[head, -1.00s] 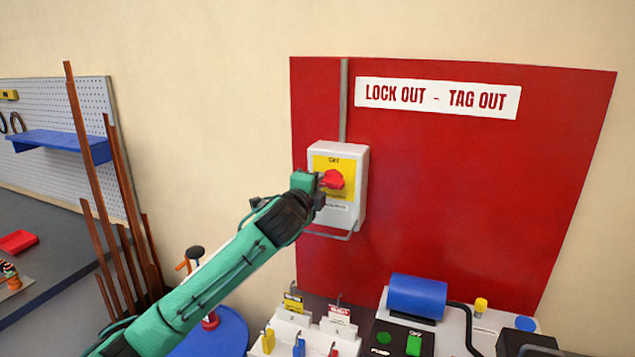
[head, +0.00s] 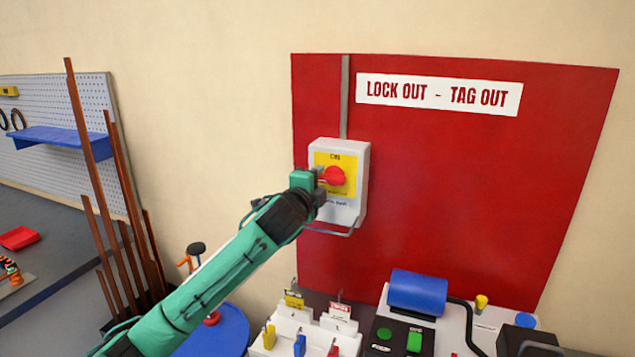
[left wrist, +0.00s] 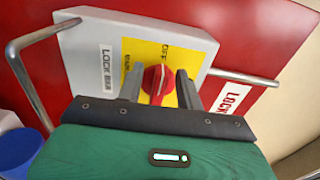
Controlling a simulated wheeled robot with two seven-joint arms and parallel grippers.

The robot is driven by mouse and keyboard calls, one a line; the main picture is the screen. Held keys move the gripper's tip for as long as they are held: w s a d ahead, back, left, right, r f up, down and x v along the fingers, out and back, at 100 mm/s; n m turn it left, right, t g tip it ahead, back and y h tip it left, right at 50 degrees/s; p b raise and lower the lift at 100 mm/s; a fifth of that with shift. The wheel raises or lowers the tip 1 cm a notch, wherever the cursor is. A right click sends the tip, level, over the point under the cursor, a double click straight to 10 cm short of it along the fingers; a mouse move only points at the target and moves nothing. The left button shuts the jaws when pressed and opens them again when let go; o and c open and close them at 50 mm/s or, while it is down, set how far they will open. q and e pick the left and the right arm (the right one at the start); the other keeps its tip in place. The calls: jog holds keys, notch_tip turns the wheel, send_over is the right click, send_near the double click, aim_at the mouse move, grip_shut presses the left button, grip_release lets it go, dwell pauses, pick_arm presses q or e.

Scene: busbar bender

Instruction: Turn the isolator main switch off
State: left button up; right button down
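The isolator main switch is a red rotary knob (head: 334,176) on the yellow plate (head: 347,160) of a pale grey box (head: 352,215), mounted on a red wall board. My right gripper is not in view.
A metal loop bar (head: 335,232) sticks out under the box, and a conduit (head: 344,100) runs up from it. Below stand white racks with padlocks and tags (head: 290,322) and a machine with a blue cylinder (head: 417,293). Brown bars (head: 90,150) lean at left.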

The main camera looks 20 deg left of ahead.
pick_arm(q)
jog(key=s+b, duration=0.3)
jog(key=s, duration=1)
jog(key=shift+s+a, duration=0.25)
jog(key=shift+s, duration=0.15)
